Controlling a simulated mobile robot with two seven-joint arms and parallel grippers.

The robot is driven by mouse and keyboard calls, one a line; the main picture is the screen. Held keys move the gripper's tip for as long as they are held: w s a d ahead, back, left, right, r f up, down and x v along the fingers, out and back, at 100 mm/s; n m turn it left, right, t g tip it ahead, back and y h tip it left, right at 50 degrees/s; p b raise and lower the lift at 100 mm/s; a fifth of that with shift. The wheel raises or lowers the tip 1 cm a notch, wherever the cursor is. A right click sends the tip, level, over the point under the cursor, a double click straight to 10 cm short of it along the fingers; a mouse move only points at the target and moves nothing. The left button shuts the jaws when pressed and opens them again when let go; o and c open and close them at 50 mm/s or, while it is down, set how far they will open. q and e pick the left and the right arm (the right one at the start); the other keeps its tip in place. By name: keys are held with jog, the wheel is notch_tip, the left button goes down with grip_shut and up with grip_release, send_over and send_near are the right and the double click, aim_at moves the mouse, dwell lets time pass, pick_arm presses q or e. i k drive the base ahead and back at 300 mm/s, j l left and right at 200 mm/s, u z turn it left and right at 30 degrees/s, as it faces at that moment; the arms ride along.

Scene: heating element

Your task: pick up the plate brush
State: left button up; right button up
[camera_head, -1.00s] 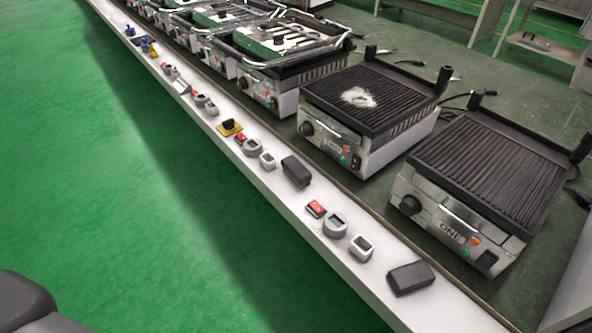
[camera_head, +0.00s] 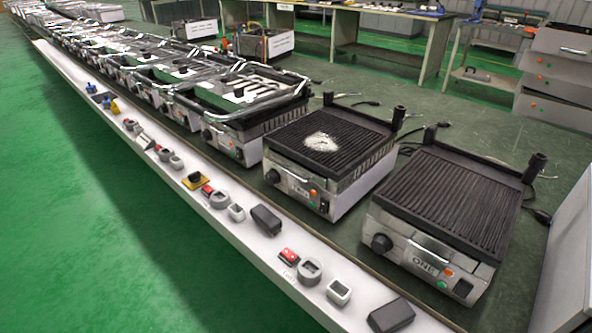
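I cannot tell for sure which item is the plate brush. A black block (camera_head: 266,219) lies on the white ledge (camera_head: 238,258) in front of the grills. A second black block (camera_head: 390,315) lies at the ledge's near end, at the bottom edge of the picture. A yellow piece with a black top (camera_head: 195,180) sits farther along the ledge. A ribbed black grill plate (camera_head: 340,128) carries a patch of white residue (camera_head: 321,142). Neither of my grippers is in view.
Another grill (camera_head: 450,205) stands at the right, and more grills recede to the upper left. Red switches (camera_head: 289,256), a grey ring (camera_head: 309,271) and a pale square frame (camera_head: 339,291) lie on the ledge. The green floor (camera_head: 90,230) at left is clear.

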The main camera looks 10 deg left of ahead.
aim_at(269, 222)
jog(key=i+j+z, duration=0.65)
jog(key=i+j, duration=0.2)
jog(key=i+j+z, duration=0.35)
jog(key=j, duration=0.3)
